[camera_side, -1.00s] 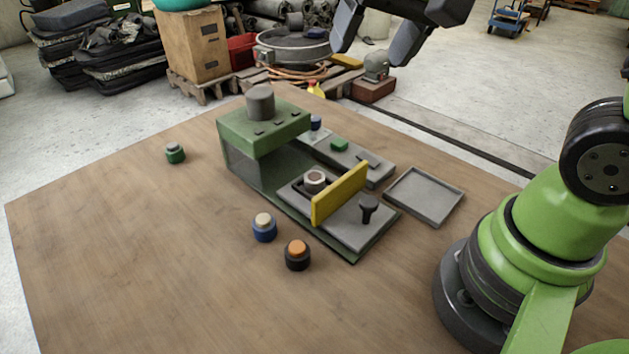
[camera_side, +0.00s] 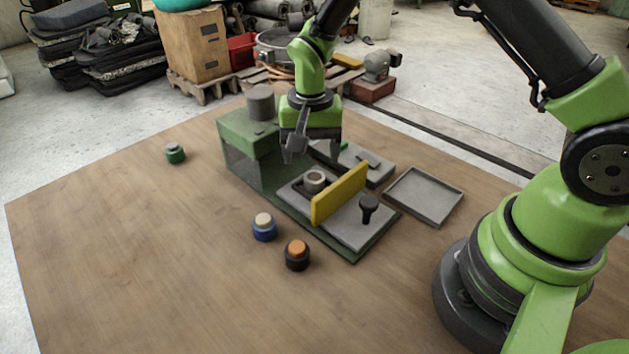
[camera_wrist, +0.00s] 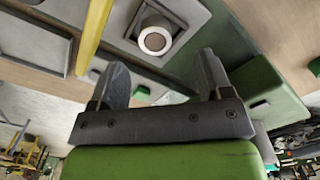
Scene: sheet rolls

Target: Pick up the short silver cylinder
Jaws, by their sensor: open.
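A short silver cylinder (camera_side: 314,182) with a pale rim and brownish middle sits upright in a dark square seat on the grey plate of the green machine. It also shows in the wrist view (camera_wrist: 154,41), beyond the fingertips and near the middle. My gripper (camera_side: 313,153) is open and empty, pointing down above the cylinder and apart from it. In the wrist view its two fingers (camera_wrist: 163,72) are spread wide, with nothing between them.
A yellow upright plate (camera_side: 340,194) stands just right of the cylinder, with a black knob (camera_side: 368,208) beyond it. The green machine block (camera_side: 243,140) rises at the left. Blue (camera_side: 264,228) and black (camera_side: 297,256) round pieces stand in front. An empty grey tray (camera_side: 425,196) lies right.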

